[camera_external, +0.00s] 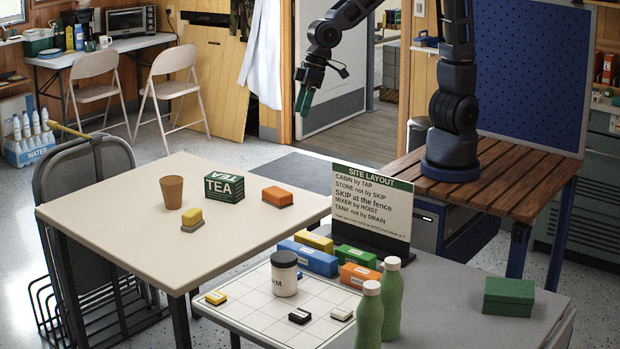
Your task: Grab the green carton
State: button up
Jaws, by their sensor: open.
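A dark green carton with white TEA lettering (224,188) stands on the cream table, between a brown cup and an orange block. A plain green box with a lid (508,296) sits on the grey table at the lower right. I cannot tell from the picture which of the two is the green carton. My gripper (303,104) hangs in the air, fingers pointing down, beyond the cream table's far edge, up and to the right of the TEA carton. It is open, touches neither green thing, and holds nothing that I can see.
The cream table (130,218) also holds a brown cup (172,192), a yellow-and-grey block (192,219) and an orange block (277,196). A sign (371,202), colored blocks, a white jar (284,274) and two green bottles (391,300) crowd the near table.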

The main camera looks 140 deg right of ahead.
jog(key=w+d+f+m+g+h, duration=0.1)
jog(key=d+f+m, duration=0.1)
jog(key=d+f, duration=0.5)
jog(key=w+d+f+m, duration=0.1)
jog(key=d+f+m, duration=0.1)
jog(key=d+f, duration=0.5)
jog(key=m+g+h, duration=0.2)
jog(key=m, duration=0.1)
send_near(223, 188)
jog(key=s+d, duration=0.2)
jog(key=shift+s+f, duration=0.2)
jog(key=shift+s, duration=0.15)
jog(key=shift+d+f, duration=0.3)
jog(key=shift+f, duration=0.15)
jog(key=shift+d+x, duration=0.2)
jog(key=shift+x, duration=4.8)
jog(key=shift+f, duration=0.15)
jog(key=shift+c, duration=0.3)
jog(key=c, duration=1.1)
